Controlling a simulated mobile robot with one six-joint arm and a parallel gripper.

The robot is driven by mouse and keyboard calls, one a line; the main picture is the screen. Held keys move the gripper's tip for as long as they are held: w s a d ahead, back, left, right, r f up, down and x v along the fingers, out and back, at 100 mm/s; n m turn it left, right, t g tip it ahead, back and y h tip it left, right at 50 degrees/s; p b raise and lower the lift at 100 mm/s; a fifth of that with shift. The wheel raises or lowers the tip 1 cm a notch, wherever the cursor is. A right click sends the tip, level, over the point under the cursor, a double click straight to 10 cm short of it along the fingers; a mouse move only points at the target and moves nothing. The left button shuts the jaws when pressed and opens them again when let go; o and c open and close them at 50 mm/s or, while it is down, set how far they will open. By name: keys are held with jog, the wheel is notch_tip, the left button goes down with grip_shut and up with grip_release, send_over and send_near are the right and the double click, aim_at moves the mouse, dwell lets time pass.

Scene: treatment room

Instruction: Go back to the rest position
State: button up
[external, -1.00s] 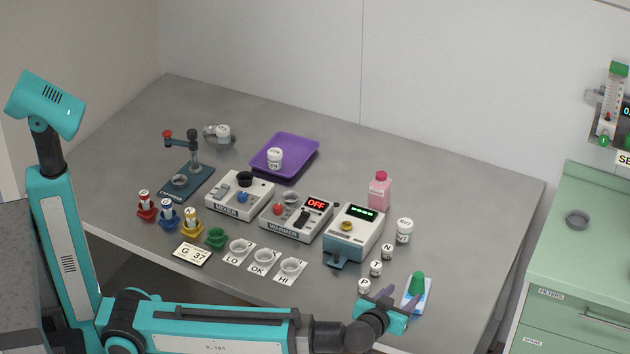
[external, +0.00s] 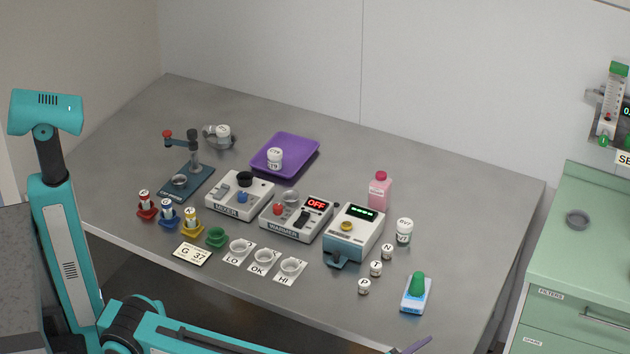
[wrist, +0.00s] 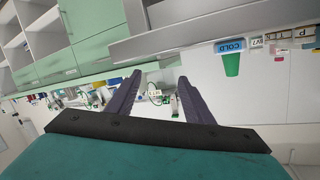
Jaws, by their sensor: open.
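My gripper (wrist: 155,97) shows in the wrist view with its two dark fingers apart and nothing between them. In the external view only a dark fingertip (external: 413,346) shows at the bottom edge, in front of the table's front edge. The rest of the gripper is out of that picture. My teal arm runs along the bottom left of the external view. The grey table (external: 440,190) carries all the small items, and none of them touches the gripper.
The green-topped item on a blue and white block (external: 416,292) stands nearest the gripper, at the table's front right. Several small white lettered jars (external: 376,268) stand left of it. A green cabinet (external: 585,235) is at the right.

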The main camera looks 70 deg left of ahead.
jog(key=s+d+f+m+h+b, duration=0.1)
jog(key=d+f+m+h+b, duration=0.1)
jog(key=d+f+m, duration=0.75)
jog(key=s+a+f+n+g+y+p, duration=0.1)
jog(key=s+a+f+n+g, duration=0.35)
jog(key=a+f, duration=0.8)
jog(key=s+a+f+n+g+p, duration=0.1)
jog(key=s+a+f+g, duration=0.4)
jog(key=s+a+f, duration=0.55)
jog(key=s+a+f+n+g+h+p, duration=0.1)
jog(key=s+a+f+g+p, duration=0.1)
jog(key=s+a+f+g, duration=0.55)
jog(key=s+f+g+h, duration=0.1)
jog(key=s+f+h, duration=0.1)
jog(key=s, duration=0.8)
jog(key=s+d+f+n+g+h, duration=0.1)
jog(key=s+f+h, duration=0.2)
jog(key=s, duration=0.7)
notch_tip(320, 180, down, 2)
jog(key=shift+f+n+p, duration=0.2)
jog(key=shift+n+p, duration=0.1)
